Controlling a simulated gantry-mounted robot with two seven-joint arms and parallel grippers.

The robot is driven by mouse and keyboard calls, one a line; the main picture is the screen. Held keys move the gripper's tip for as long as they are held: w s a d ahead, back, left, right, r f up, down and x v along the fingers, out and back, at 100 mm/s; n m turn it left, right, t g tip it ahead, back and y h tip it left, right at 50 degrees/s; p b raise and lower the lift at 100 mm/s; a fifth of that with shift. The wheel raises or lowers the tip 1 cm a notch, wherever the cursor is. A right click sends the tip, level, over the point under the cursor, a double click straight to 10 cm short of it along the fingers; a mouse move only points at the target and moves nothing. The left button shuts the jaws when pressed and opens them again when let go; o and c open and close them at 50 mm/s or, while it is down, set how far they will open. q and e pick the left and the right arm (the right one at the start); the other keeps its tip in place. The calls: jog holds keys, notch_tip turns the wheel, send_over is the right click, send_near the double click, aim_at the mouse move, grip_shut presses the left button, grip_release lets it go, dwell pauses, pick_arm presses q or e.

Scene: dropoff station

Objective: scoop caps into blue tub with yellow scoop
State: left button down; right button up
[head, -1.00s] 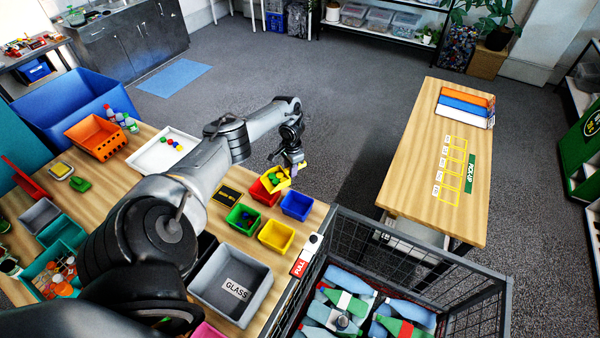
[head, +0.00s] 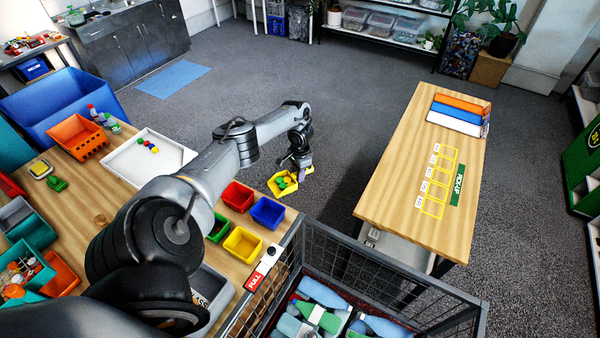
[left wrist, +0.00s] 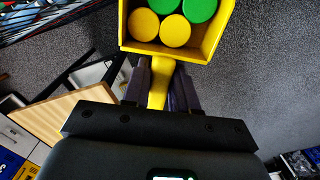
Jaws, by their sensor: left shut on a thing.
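My left gripper (head: 297,170) is shut on the handle of the yellow scoop (head: 286,193), out past the table's far edge. In the left wrist view the fingers close on both sides of the scoop's handle (left wrist: 158,90). The scoop carries green caps (left wrist: 199,9) and yellow caps (left wrist: 175,30). The blue tub (head: 267,213) stands on the table at the near side of the scoop, apart from it. The tub's inside looks empty. My right gripper is not in view.
A red tub (head: 238,197), a yellow tub (head: 243,244) and a partly hidden green tub (head: 217,229) stand around the blue one. A white tray (head: 170,165) holds a few caps. A wire cage (head: 390,270) of bottles stands at the near right.

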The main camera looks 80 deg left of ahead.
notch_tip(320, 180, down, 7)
jog(key=b, duration=0.5)
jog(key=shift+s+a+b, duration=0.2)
jog(key=shift+b, duration=0.1)
